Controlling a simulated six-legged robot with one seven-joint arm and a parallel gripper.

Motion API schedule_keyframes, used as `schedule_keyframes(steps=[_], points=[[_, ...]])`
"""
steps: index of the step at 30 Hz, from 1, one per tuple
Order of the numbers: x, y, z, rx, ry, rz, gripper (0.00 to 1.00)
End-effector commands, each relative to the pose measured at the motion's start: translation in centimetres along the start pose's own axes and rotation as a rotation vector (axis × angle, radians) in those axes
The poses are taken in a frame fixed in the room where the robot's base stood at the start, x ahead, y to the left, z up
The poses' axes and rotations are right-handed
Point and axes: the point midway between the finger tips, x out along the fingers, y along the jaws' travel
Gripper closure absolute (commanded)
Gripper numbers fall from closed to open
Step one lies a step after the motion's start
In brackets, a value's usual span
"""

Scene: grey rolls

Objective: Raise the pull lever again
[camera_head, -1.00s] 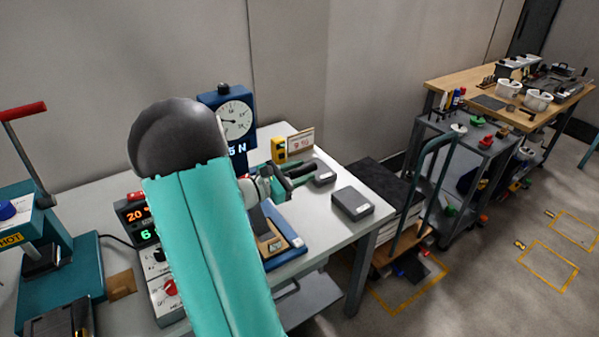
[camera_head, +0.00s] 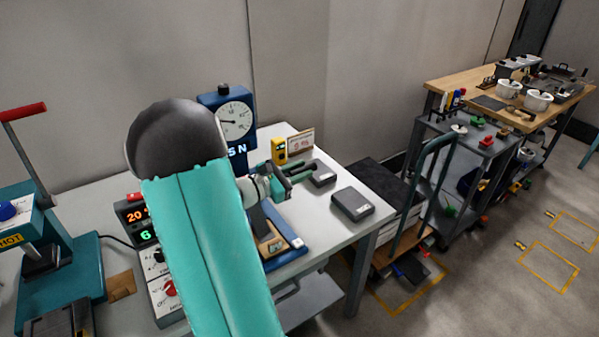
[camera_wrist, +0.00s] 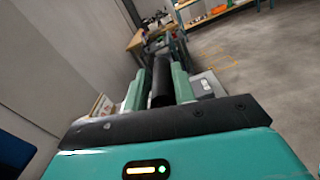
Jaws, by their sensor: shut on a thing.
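My gripper (camera_head: 297,173) is above the right half of the white bench, beside the blue gauge stand. In the wrist view its two green fingers (camera_wrist: 158,76) are shut around a black bar, the grip of the pull lever (camera_wrist: 162,88). The lever's lower end and pivot are hidden behind my arm and gripper. The gauge stand (camera_head: 207,98) carries a round white dial (camera_head: 236,120) and a display of which "5 N" shows. Its blue base (camera_head: 290,252) lies below my gripper.
A press with a red-tipped lever (camera_head: 24,111) stands at the left. A control box (camera_head: 165,290) with lit digits sits beside my arm. Two grey blocks (camera_head: 352,204) and a yellow device (camera_head: 279,150) are on the bench at right. A trolley (camera_head: 440,150) stands beyond.

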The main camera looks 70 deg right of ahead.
Motion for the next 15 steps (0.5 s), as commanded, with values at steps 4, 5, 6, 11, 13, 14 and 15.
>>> schedule_keyframes(steps=[4, 5, 6, 11, 13, 14, 15], points=[[0.0, 0.3, 0.4, -0.025, -0.003, 0.0, 1.0], [0.0, 0.4, 0.5, -0.031, -0.003, 0.0, 1.0], [0.0, 0.6, 0.7, -0.042, -0.003, 0.0, 1.0], [-0.1, 1.7, 1.7, -0.113, -0.003, 0.0, 1.0], [-0.1, 2.5, 2.3, -0.158, -0.003, 0.001, 1.0], [-0.1, 2.9, 2.5, -0.179, -0.004, 0.001, 1.0], [-0.1, 3.3, 2.9, -0.207, -0.004, 0.001, 1.0]])
